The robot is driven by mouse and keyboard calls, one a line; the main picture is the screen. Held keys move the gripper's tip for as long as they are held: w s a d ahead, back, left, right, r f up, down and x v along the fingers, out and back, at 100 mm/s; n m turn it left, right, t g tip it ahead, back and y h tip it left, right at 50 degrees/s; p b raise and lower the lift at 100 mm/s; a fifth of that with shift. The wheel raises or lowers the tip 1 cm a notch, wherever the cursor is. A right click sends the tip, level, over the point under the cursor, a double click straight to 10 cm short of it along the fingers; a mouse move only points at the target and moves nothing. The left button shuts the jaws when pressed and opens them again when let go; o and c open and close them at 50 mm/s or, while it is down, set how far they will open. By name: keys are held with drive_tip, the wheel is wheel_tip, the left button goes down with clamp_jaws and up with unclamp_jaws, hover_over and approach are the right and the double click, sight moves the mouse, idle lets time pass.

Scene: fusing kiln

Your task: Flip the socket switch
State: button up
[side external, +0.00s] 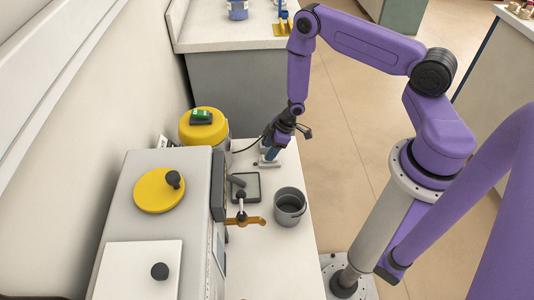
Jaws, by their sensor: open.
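My gripper (273,152) is at the end of the purple arm, pointing down over the far end of the white worktop (295,205). It is open, and its fingers are small and partly hidden at this angle. A small pale grey block (268,162) sits directly under the fingers; I cannot tell whether they touch it. A thin black cable runs near it toward the yellow-lidded pot. A small white plate (162,142) shows at the wall behind the kiln. I cannot tell which of these bears the socket switch, nor its position.
The grey kiln (130,205) with yellow disc (160,190) fills the left. A yellow-lidded pot (203,126) stands behind it. A dark square tray (246,187), an orange-brown handled piece (246,221) and a grey bucket (289,206) are on the worktop nearer the camera.

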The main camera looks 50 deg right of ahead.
drive_tip(key=shift+x, duration=1.65)
drive_tip(key=c, duration=1.1)
drive_tip(key=shift+o, duration=0.2)
drive_tip(key=shift+w+a+f+g+h, duration=0.1)
drive_tip(key=shift+w+a+g+h, duration=0.15)
drive_tip(key=shift+g+h, duration=0.55)
drive_tip(key=shift+f+g+h, duration=0.1)
drive_tip(key=shift+g+h, duration=0.2)
